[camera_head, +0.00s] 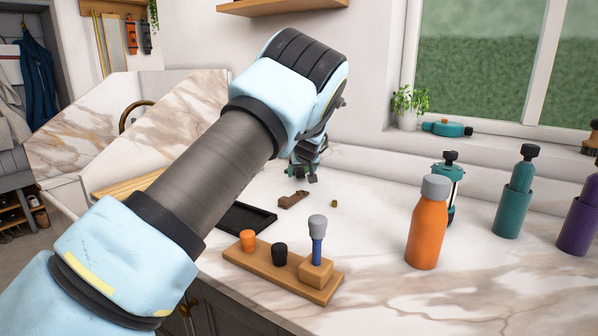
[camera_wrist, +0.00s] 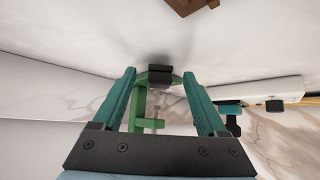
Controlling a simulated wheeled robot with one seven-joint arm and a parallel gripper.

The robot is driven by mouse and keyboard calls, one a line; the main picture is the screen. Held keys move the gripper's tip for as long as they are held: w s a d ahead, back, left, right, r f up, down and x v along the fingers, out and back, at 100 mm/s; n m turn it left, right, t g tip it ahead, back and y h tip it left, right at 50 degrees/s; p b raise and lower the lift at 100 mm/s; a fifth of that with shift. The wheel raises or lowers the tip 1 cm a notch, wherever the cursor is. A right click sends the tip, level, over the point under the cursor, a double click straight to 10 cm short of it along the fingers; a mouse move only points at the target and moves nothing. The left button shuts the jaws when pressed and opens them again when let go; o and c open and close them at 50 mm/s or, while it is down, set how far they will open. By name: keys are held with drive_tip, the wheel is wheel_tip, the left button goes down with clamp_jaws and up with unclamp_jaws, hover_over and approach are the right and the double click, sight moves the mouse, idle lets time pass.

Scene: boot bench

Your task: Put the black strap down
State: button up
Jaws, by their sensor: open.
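My gripper (camera_wrist: 159,74) is open in the wrist view, with a teal finger on each side. Between the fingers shows a green curved piece (camera_wrist: 140,108) with a short black piece (camera_wrist: 160,70) at its far end. I cannot tell whether this black piece is the black strap, or whether anything touches the fingers. In the head view my gripper (camera_head: 305,170) is low over the marble counter, partly hidden by my wrist. No thing there is clearly a black strap.
A brown block (camera_head: 293,199) and a small brass piece (camera_head: 334,203) lie near my gripper. A black tray (camera_head: 262,220), a wooden holder (camera_head: 268,270), an orange bottle (camera_head: 427,230) and a teal bottle (camera_head: 513,205) stand on the marble counter (camera_head: 385,290).

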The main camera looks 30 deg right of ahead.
clamp_jaws()
idle(0.4)
drive_tip(key=shift+r, duration=0.15)
